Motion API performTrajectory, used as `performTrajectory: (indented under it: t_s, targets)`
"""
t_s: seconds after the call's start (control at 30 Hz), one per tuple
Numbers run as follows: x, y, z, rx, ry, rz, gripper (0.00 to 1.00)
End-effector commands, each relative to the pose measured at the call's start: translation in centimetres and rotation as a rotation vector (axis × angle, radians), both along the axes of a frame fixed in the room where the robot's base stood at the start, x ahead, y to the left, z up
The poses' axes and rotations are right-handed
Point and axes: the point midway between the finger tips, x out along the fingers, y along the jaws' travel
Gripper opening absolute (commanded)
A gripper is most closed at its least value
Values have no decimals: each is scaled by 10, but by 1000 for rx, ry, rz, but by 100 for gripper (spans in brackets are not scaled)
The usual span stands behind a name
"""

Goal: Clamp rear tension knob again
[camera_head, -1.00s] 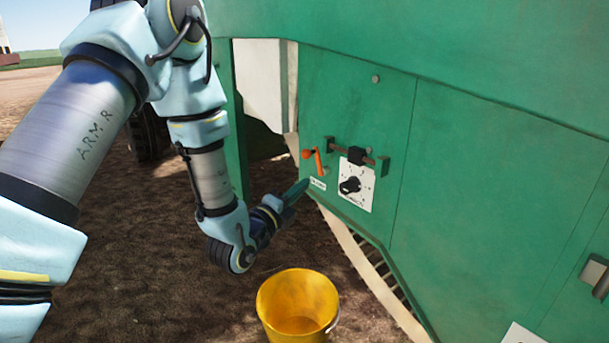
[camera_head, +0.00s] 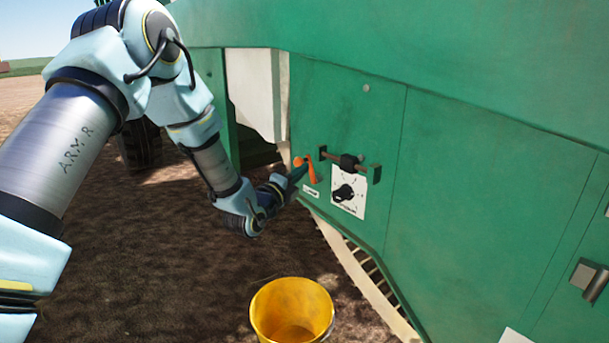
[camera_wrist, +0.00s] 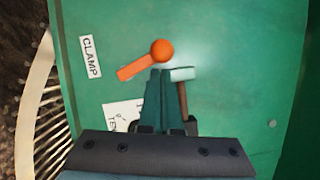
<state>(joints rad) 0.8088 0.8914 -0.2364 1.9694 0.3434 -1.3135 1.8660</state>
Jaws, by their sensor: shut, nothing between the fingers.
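The orange clamp lever (camera_head: 313,174) with its round ball end is on the green panel beside a CLAMP label (camera_wrist: 90,56). It also shows in the wrist view (camera_wrist: 134,68). The black tension knob (camera_head: 343,193) sits on a white dial plate (camera_head: 352,207); in the wrist view the knob is hidden and only a plate corner (camera_wrist: 116,113) shows. My gripper (camera_head: 301,168) is shut and empty. Its green fingertips (camera_wrist: 159,73) are just beside the lever in the wrist view; I cannot tell whether they touch it.
A rod with a black block (camera_head: 348,161) runs between green brackets above the dial plate. A yellow bucket (camera_head: 292,311) stands on the soil below. A pale slatted edge (camera_head: 352,262) runs under the panel. A metal latch (camera_head: 588,276) is at far right.

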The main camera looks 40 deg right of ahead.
Motion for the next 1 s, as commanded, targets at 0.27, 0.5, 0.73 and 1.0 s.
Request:
performTrajectory:
  t_s: [0.27, 0.5, 0.73, 1.0]
  targets:
    - [0, 0, 0, -1, 2, 0, 0]
    - [2, 0, 1, 2, 46, 0, 0]
    - [4, 0, 1, 4, 76, 0, 0]
    - [6, 0, 2, 5, 122, 0, 0]
